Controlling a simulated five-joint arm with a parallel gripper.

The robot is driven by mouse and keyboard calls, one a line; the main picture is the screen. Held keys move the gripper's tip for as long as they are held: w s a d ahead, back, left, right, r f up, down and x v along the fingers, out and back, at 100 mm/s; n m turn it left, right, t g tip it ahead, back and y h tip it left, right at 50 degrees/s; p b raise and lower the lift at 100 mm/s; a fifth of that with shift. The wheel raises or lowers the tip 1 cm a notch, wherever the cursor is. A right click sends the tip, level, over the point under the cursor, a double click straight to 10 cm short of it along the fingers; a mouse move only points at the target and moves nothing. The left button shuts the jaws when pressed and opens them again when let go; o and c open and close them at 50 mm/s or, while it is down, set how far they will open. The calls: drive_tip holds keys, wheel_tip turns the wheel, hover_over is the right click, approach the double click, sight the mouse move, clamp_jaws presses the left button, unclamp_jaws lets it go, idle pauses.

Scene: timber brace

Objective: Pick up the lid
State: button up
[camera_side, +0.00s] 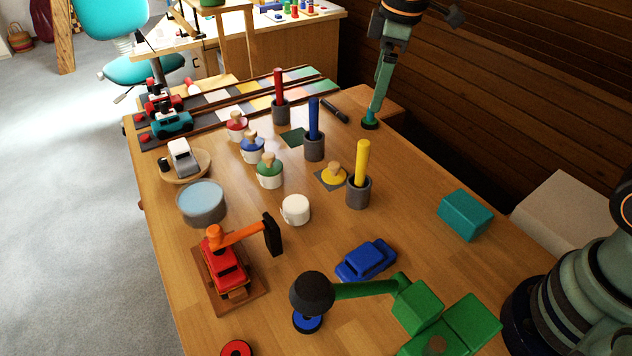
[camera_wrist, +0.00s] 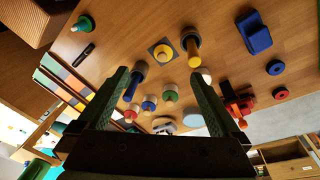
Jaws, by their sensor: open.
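A yellow lid (camera_side: 334,177) with a wooden knob lies on a dark square patch (camera_side: 322,181) on the table, between the blue and yellow posts. It also shows in the wrist view (camera_wrist: 162,51), uncovered, above the gap between my fingers. A white open-looking pot (camera_side: 296,210) stands nearer the side camera; in the wrist view one finger partly hides it. My gripper (camera_side: 377,108) hangs at the back right of the side view, apart from the lid. In the wrist view my gripper (camera_wrist: 158,76) is open, with nothing between its fingers.
Pots with red (camera_side: 236,122), blue (camera_side: 252,141) and green (camera_side: 268,171) lids stand left of the lid. Upright red (camera_side: 279,85), blue (camera_side: 314,118) and yellow (camera_side: 362,160) posts rise from grey cups.

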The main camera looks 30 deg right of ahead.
sight(335, 164)
drive_tip(key=w+a+f+n, duration=0.1)
drive_tip(key=w+f, duration=0.1)
drive_tip(key=f, duration=0.5)
drive_tip(key=w+a+f+n+g, duration=0.1)
drive_tip(key=w+a+f+n, duration=0.1)
drive_tip(key=f, duration=0.5)
drive_tip(key=w+a+f+n+g, duration=0.1)
drive_tip(key=w+f+n, duration=0.1)
drive_tip(key=f, duration=0.6)
drive_tip(key=shift+w+a, duration=0.1)
drive_tip(key=shift+a, duration=0.05)
drive_tip(key=c, duration=1.3)
